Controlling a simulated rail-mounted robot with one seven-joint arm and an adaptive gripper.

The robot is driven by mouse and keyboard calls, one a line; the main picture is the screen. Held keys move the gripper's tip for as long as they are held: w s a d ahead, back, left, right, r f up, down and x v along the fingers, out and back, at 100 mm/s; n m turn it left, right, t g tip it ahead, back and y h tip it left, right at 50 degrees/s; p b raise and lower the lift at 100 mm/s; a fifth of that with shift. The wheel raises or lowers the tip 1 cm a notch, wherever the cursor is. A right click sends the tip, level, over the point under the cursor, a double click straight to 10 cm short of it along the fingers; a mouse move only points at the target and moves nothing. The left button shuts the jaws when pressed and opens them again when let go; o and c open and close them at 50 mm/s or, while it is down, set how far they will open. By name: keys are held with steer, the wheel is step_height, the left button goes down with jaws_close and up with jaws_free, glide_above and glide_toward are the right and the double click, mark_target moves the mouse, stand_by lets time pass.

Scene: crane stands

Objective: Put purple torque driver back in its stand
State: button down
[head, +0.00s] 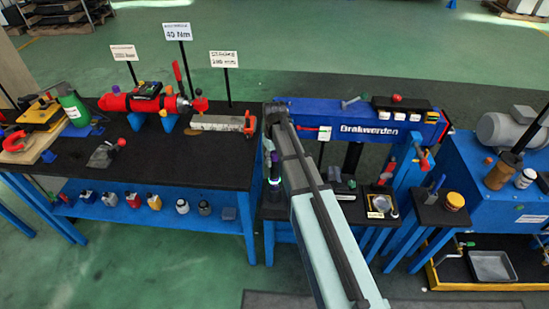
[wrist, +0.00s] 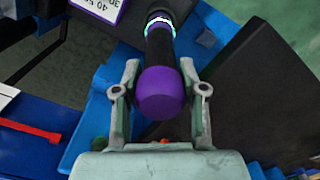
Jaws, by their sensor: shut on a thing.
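The purple torque driver (wrist: 162,92) has a rounded purple handle end, a black shaft and a glowing white-green ring near its far end. It lies between the two fingers of my gripper (wrist: 160,72), which is shut on it. In the head view the driver (head: 274,166) shows just left of my arm, roughly upright, over the narrow dark table in the middle. My arm hides much of the gripper there. The stand cannot be made out clearly. A white card with a purple edge and numbers (wrist: 98,8) shows at the upper left of the wrist view.
A black-topped bench (head: 190,160) with a red cylinder (head: 150,103) is on the left. A small stand (head: 440,212) with an orange-lidded jar and a blue machine (head: 490,180) are on the right.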

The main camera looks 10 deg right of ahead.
mark_target(275, 153)
steer(key=shift+f+b, duration=0.45)
steer(key=shift+f, duration=0.6)
steer(key=c, duration=0.6)
jaws_free()
steer(key=shift+r, duration=0.1)
steer(key=shift+o, duration=0.2)
steer(key=shift+r+p, duration=1.5)
steer(key=shift+r, duration=1)
